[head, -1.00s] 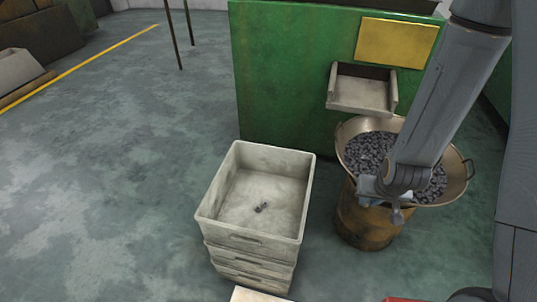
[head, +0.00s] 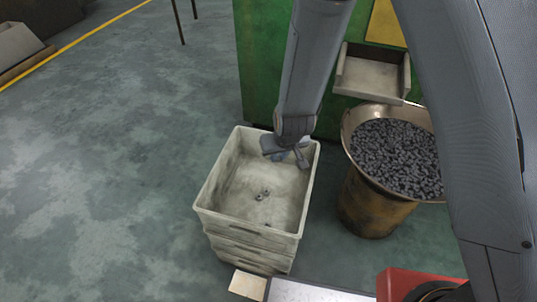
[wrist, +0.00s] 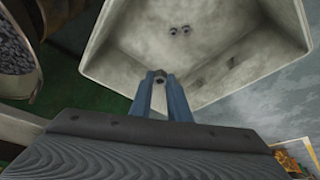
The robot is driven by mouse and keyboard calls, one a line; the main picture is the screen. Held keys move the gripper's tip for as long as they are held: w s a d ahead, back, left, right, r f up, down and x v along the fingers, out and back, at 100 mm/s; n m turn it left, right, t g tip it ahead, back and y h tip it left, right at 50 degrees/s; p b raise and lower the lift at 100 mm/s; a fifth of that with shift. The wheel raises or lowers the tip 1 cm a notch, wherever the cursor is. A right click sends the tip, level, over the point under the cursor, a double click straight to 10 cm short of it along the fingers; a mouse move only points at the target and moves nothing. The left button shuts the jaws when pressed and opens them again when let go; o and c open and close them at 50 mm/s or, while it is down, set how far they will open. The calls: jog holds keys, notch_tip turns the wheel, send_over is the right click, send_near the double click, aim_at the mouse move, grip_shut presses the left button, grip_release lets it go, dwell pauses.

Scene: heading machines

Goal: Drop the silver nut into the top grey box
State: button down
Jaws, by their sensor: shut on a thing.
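The top grey box (head: 213,190) is an open, pale, worn crate on top of a stack, and it fills the upper part of the wrist view (wrist: 235,75). My gripper (head: 290,160) is over its back right part in the head view. The held nut cannot be made out in the head view.
A wide metal bowl (head: 352,120) full of dark nuts (head: 395,155) stands on a rusty drum (head: 370,205) to the right. Behind are a green machine (head: 262,60) and its grey chute (head: 372,75). The floor left of the box is clear.

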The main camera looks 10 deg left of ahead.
jog(key=a+f+b, duration=0.3)
jog(key=f+b, duration=0.2)
jog(key=f, duration=0.1)
jog(key=shift+s+n+b, duration=0.3)
jog(key=shift+s+b, duration=0.05)
jog(key=shift+s, duration=0.1)
jog(key=c, duration=1.6)
grip_release()
jog(key=shift+r, duration=0.15)
jog(key=p+v, duration=0.1)
jog(key=v, duration=0.6)
jog(key=shift+s+d+r, duration=0.15)
jog(key=shift+r, duration=0.1)
